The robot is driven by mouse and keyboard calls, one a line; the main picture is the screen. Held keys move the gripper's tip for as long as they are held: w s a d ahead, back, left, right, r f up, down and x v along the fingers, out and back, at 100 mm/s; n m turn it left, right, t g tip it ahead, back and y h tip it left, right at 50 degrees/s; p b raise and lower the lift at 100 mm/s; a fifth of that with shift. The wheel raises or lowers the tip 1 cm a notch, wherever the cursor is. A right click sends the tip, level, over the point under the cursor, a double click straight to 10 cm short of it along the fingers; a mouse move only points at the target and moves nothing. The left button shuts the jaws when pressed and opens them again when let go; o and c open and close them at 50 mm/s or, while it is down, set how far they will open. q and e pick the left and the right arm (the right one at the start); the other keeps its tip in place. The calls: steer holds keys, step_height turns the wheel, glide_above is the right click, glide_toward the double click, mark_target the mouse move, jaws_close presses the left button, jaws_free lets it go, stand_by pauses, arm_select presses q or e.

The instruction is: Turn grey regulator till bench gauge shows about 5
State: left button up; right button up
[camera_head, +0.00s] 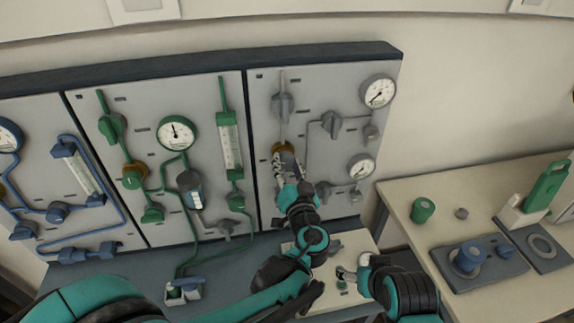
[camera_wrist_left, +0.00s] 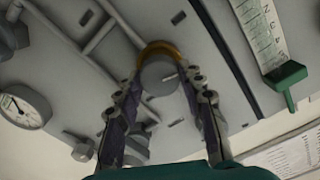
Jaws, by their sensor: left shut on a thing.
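The grey regulator knob (camera_wrist_left: 160,77) with a golden ring sits on the grey panel (camera_head: 350,65). My left gripper (camera_head: 287,160) is shut on this knob, one finger on each side; in the wrist view the fingers (camera_wrist_left: 160,95) straddle it. In the head view the gripper hides most of the knob. An upper white dial gauge (camera_head: 378,91) and a lower white dial gauge (camera_head: 361,167) are on the same panel; their readings are too small to tell. My right gripper (camera_head: 346,274) is low by the pale box on the bench, its finger opening unclear.
Grey valves (camera_head: 332,124) and thin pipes surround the regulator. A green-piped panel (camera_head: 160,90) with its gauge (camera_head: 178,133) adjoins on the left. The pale box (camera_head: 355,243) stands below.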

arm_select(q)
steer(key=m, duration=0.5)
steer(key=shift+m, duration=0.3)
steer(key=m, duration=1.2)
steer(key=shift+m, duration=0.3)
steer(key=m, duration=0.5)
steer(key=shift+m, duration=0.3)
steer(key=o, duration=1.2)
steer(key=shift+c, duration=0.2)
